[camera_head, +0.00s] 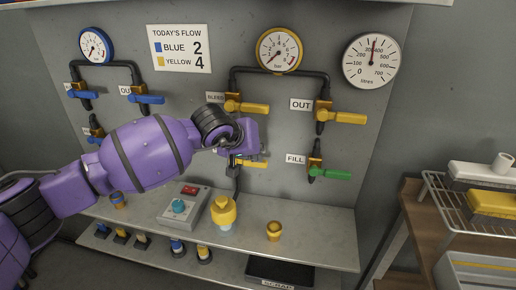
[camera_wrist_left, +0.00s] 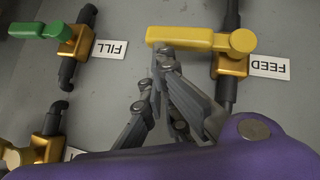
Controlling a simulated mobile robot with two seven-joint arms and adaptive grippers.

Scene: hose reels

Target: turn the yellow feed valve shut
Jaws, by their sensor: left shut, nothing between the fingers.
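The yellow feed valve handle (camera_wrist_left: 185,38) is a flat lever on a brass body (camera_wrist_left: 230,66), beside the FEED label (camera_wrist_left: 270,66). It lies crosswise to its dark vertical pipe. In the head view the handle (camera_head: 254,164) shows only partly, behind my left gripper (camera_head: 234,148). That gripper is shut and empty in front of the panel. In the left wrist view its fingertips (camera_wrist_left: 160,64) are close to the handle's free end; I cannot tell whether they touch it. My right gripper is in neither view.
A green FILL handle (camera_head: 330,174) is right of the feed valve, with a yellow OUT handle (camera_head: 340,117) above it. The yellow bleed handle (camera_head: 247,107) is just above my gripper. A yellow knobbed part (camera_head: 223,211) stands on the shelf (camera_head: 312,238) below.

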